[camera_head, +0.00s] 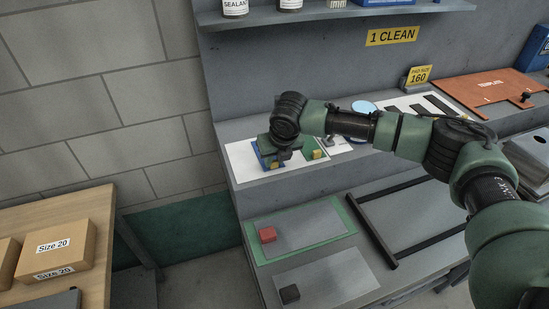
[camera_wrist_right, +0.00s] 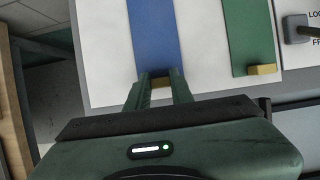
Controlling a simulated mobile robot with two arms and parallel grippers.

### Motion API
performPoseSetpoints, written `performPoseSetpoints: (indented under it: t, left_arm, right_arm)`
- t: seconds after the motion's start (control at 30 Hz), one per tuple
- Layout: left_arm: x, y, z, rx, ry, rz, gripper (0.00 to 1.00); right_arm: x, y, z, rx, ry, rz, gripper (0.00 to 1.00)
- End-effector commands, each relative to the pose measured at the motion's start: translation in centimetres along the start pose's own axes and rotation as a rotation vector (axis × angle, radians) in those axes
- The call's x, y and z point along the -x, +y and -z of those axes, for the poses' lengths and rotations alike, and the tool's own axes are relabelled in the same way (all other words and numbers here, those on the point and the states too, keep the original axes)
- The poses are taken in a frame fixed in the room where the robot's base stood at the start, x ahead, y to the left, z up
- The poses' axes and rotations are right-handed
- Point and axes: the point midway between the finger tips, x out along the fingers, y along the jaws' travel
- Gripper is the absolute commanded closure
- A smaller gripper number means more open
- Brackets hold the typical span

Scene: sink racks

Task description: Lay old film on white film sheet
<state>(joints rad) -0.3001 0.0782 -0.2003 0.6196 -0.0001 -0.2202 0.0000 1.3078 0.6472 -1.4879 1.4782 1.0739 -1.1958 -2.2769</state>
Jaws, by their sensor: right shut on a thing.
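A white sheet (camera_head: 240,158) lies on the shelf; it also fills much of the right wrist view (camera_wrist_right: 105,55). A blue strip (camera_wrist_right: 154,35) and a green strip (camera_wrist_right: 251,38) lie on it side by side, each with a tan tab at its near end. My right gripper (camera_wrist_right: 160,84) is shut on the tan tab (camera_wrist_right: 160,79) of the blue strip, low over the sheet's near edge. In the head view my wrist hides part of the blue strip (camera_head: 268,157). No label shows which strip is the old film. My left gripper is out of view.
A box (camera_head: 60,245) stands on a wooden table at left. An upper shelf (camera_head: 290,18) overhangs.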

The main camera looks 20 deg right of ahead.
Motion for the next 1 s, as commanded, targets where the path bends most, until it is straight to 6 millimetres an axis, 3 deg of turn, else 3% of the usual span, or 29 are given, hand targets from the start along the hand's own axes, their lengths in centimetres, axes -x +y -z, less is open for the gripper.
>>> performPoseSetpoints:
  t: [0.03,0.07,0.1,0.13,0.43,0.57,1.0]
  left_arm:
    - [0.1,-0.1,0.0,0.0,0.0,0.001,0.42]
    - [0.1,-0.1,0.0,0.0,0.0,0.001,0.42]
    - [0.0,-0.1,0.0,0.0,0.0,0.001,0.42]
    - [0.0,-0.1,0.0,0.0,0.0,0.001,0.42]
    - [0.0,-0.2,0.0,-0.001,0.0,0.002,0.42]
    - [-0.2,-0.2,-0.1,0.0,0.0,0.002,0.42]
    - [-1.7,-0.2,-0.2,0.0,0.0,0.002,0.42]
  right_arm:
    - [-0.1,0.0,0.1,0.0,0.001,0.0,1.0]
    - [-0.1,0.0,0.0,0.0,0.0,0.0,0.69]
    - [-0.1,0.0,0.0,0.0,0.0,0.0,0.58]
    - [-0.1,0.0,0.0,0.0,0.0,0.0,0.56]
    - [0.0,0.0,0.0,0.0,0.0,0.0,0.56]
    - [0.9,0.0,-0.1,0.0,-0.002,-0.002,0.56]
    - [9.6,0.0,-0.1,0.0,-0.004,0.0,0.56]
